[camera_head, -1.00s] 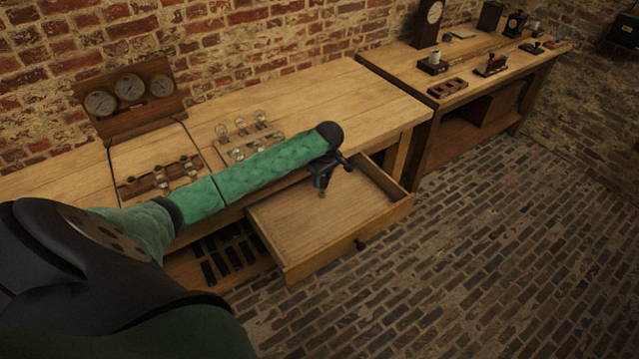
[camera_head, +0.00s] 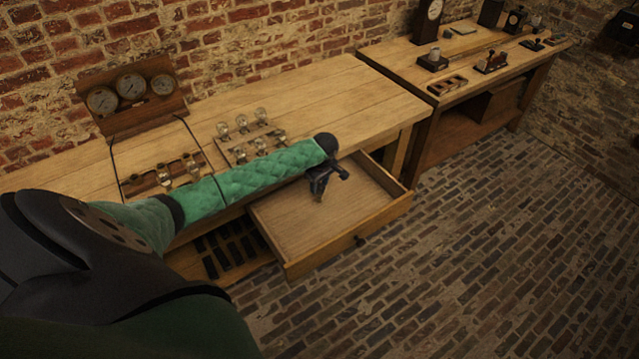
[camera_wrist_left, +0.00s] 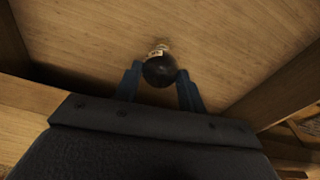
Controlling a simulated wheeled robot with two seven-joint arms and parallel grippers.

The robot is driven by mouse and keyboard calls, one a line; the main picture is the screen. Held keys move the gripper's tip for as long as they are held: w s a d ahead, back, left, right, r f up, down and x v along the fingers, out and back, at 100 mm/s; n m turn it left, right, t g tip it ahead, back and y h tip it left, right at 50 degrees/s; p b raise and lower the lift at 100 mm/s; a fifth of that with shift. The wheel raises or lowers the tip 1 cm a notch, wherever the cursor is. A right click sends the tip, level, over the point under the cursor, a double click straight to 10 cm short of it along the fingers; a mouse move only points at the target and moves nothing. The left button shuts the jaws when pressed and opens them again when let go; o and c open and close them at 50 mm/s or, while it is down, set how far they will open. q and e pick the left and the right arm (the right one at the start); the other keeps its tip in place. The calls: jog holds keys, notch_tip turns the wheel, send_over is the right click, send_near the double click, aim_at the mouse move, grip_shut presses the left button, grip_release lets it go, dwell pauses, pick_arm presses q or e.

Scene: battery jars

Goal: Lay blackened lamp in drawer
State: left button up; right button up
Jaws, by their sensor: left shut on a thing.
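The drawer (camera_head: 283,258) is pulled out from the bench, and its light wooden floor looks bare. My left gripper (camera_head: 318,192) reaches down inside the drawer's outline, towards its back. In the left wrist view the two blue fingers (camera_wrist_left: 158,84) are shut on the blackened lamp (camera_wrist_left: 160,71), a dark round bulb with a pale metal base. The base points at the drawer floor. I cannot tell whether the lamp touches the floor. In the head view the lamp is too small to make out clearly. My right gripper is not in view.
A lamp board (camera_head: 249,145) with several clear bulbs and a second wooden rack (camera_head: 163,179) stand on the bench (camera_head: 340,95). A gauge panel (camera_head: 132,92) is behind them. The drawer's side walls stand on both sides of the gripper. A second bench stands at the right.

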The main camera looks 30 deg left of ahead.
aim_at(322, 188)
pick_arm(q)
jog(key=o, duration=1.1)
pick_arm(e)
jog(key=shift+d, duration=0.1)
pick_arm(q)
jog(key=shift+r, duration=0.15)
jog(key=shift+d+r+b, duration=0.1)
jog(key=shift+r+b, duration=0.2)
jog(key=shift+r, duration=0.05)
jog(key=shift+s+d+r+b, duration=0.15)
jog(key=shift+r+b, duration=0.3)
jog(key=shift+r, duration=1.4)
jog(key=shift+w+d+r+b, duration=0.1)
jog(key=shift+d+r+b, duration=0.3)
jog(key=shift+r, duration=1.45)
jog(key=shift+s+d+r+b, duration=0.1)
jog(key=shift+r+b, duration=0.45)
jog(key=shift+r, duration=1.3)
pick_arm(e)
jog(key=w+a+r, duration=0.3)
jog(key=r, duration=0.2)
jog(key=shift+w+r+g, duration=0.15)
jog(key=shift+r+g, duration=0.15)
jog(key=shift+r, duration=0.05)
pick_arm(q)
jog(key=shift+f, duration=0.1)
